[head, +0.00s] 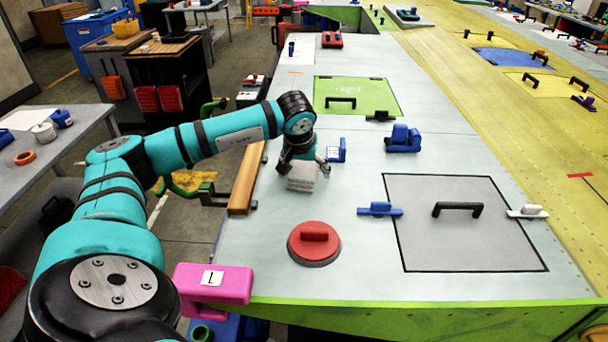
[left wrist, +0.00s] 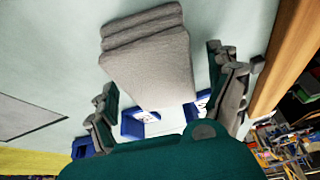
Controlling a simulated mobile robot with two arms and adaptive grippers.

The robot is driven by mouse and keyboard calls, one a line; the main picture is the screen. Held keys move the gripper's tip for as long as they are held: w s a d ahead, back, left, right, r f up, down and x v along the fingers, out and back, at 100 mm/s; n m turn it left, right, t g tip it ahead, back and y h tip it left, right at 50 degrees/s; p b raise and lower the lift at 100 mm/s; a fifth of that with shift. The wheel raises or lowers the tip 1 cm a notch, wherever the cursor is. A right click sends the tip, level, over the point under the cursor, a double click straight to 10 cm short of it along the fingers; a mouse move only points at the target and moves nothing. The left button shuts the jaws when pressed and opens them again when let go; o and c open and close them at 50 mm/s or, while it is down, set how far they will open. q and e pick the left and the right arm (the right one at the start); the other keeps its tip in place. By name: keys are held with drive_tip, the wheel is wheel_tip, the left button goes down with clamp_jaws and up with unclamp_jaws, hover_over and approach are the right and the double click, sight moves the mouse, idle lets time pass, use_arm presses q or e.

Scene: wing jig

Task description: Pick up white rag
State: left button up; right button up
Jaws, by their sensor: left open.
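The white rag (head: 301,184) is a folded, light grey-white stack lying on the pale wing surface, right of the wooden strip. In the left wrist view the rag (left wrist: 150,62) fills the upper middle, its layered edge at the top. My left gripper (head: 304,166) is over the rag, pointing down, and hides part of it in the head view. In the left wrist view its open fingers (left wrist: 170,95) stand on either side of the rag's near end, with gaps showing. I cannot tell how high they are above the surface. My right gripper is not in view.
A blue bracket (head: 337,151) stands just behind the rag. A red round-handled disc (head: 314,243) lies in front of it. The wooden strip (head: 247,178) runs along the left edge. A pink block marked L (head: 213,284) sits at the near corner. Bare surface lies right of the rag.

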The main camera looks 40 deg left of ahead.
sight(305, 166)
use_arm(q)
drive_tip(key=c, duration=1.2)
drive_tip(key=shift+c, duration=0.2)
drive_tip(key=shift+r, duration=0.35)
drive_tip(key=shift+w+r, duration=0.1)
drive_tip(key=shift+r, duration=0.2)
wheel_tip(305, 166, up, 2)
drive_tip(key=shift+r+b, duration=0.25)
drive_tip(key=shift+b, duration=0.55)
drive_tip(key=s+d+b, duration=0.1)
drive_tip(key=d, duration=0.3)
drive_tip(key=s+d+r+b, duration=0.1)
drive_tip(key=d, duration=0.4)
drive_tip(key=s+d+b, duration=0.1)
drive_tip(key=d+b, duration=0.1)
drive_tip(key=d, duration=0.3)
drive_tip(key=shift+s+d+r, duration=0.1)
drive_tip(key=shift+d+r, duration=0.1)
drive_tip(key=shift+s+d+r, duration=0.15)
drive_tip(key=shift+s+d, duration=0.05)
drive_tip(key=shift+d, duration=0.45)
